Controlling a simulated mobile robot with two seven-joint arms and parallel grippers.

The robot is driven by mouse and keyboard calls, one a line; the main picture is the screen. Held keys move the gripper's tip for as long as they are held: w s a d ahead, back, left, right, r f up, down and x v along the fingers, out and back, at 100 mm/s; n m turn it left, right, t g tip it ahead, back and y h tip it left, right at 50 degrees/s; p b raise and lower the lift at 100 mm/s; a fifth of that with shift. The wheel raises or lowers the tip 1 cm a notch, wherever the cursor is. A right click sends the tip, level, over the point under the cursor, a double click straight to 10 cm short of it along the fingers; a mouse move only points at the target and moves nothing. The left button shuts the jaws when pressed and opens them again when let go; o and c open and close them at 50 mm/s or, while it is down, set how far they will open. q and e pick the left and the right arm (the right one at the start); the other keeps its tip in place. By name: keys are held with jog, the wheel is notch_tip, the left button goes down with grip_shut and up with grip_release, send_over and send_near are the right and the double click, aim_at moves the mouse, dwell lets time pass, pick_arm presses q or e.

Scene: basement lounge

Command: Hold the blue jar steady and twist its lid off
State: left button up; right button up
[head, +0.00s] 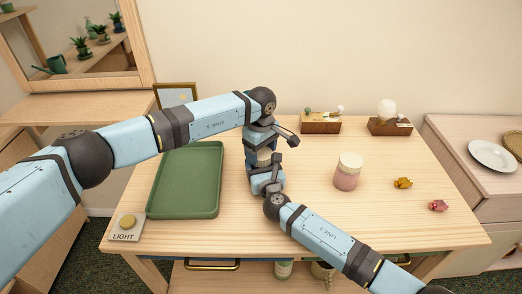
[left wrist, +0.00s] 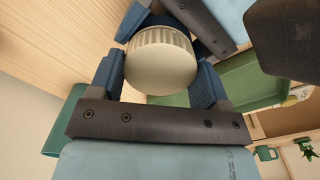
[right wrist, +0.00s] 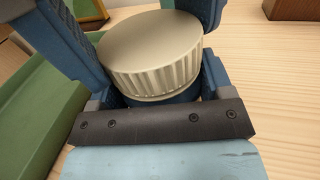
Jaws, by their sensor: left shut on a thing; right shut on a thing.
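The blue jar (right wrist: 165,98) stands on the table, mostly hidden by my grippers; its ribbed cream lid (right wrist: 150,52) is on top. In the head view the lid (head: 264,155) shows as a small pale patch between my grippers. My left gripper (left wrist: 160,75) comes from above and is shut on the lid, with a finger on each side of it. My right gripper (right wrist: 150,70) comes from the front and is shut on the jar's body below the lid. The lid sits level on the jar, and I cannot see whether it has turned.
A green tray (head: 152,208) lies left of the jar, with a LIGHT switch (head: 127,225) by it. A pink jar with a cream lid (head: 347,176) stands to the right. Yellow (head: 403,183) and pink (head: 438,205) small items lie farther right. Two wooden boxes (head: 321,127) (head: 390,129) stand at the back.

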pick_arm(q)
jog(key=n, duration=0.5)
jog(key=shift+n, duration=0.3)
jog(key=n, duration=0.4)
jog(key=shift+r, duration=0.1)
jog(key=n, duration=0.4)
jog(key=shift+w+n, duration=0.1)
jog(key=shift+n, duration=0.2)
jog(key=n, duration=0.5)
pick_arm(e)
jog(key=shift+s+a, duration=0.1)
pick_arm(q)
jog(key=shift+r, duration=0.2)
jog(key=shift+r, duration=0.9)
jog(key=shift+r, duration=0.1)
